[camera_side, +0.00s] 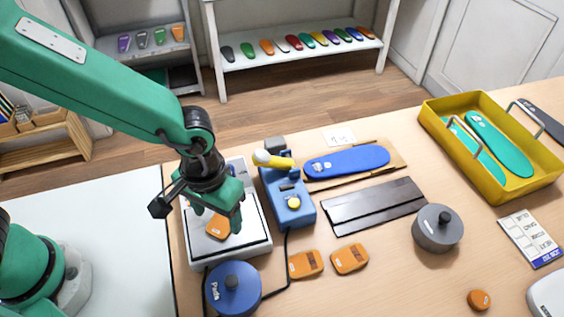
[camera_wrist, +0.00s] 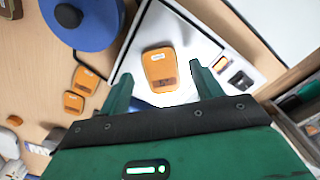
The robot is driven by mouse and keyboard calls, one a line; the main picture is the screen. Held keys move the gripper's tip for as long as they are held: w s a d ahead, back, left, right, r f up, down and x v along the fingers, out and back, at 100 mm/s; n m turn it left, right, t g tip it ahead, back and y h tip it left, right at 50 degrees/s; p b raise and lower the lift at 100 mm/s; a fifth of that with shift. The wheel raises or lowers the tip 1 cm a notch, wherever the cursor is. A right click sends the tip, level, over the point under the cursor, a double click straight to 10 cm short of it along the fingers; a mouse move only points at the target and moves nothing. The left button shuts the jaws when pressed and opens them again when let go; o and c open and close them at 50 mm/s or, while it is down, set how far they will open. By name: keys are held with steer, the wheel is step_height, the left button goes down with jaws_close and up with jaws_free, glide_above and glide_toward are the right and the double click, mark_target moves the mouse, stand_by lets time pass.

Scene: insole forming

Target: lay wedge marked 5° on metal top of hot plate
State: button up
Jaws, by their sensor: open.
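An orange wedge (camera_side: 217,228) lies flat on the pale metal top (camera_side: 204,247) of the hot plate (camera_side: 254,244). My gripper (camera_side: 220,217) is over the plate, pointing down, with its fingers apart. In the wrist view the wedge (camera_wrist: 160,69) shows between my open fingertips (camera_wrist: 160,73), with gaps on both sides. Its small white label is too small to read. Two more orange wedges lie side by side on the table, one (camera_side: 305,264) left of the other (camera_side: 350,259). Their marks are not legible either.
A blue round "Pads" container (camera_side: 233,289) stands in front of the plate. A blue device (camera_side: 288,200) stands to its right. Farther right are a blue insole (camera_side: 346,161), a dark flat slab (camera_side: 374,206), a grey weight (camera_side: 437,229) and a yellow crate (camera_side: 500,184).

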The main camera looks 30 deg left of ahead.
mark_target(219, 225)
step_height(219, 225, up, 10)
stand_by(0.5)
steer(key=shift+r, duration=0.1)
stand_by(0.4)
steer(key=s+a+r+t, duration=0.1)
steer(key=a+r+t, duration=0.1)
steer(key=a, duration=1)
steer(key=s+a+r+t, duration=0.2)
steer(key=a+r, duration=0.3)
steer(key=a, duration=0.7)
steer(key=shift+s+a+t, duration=0.2)
steer(key=shift+s+t, duration=0.1)
steer(key=shift+t, duration=0.5)
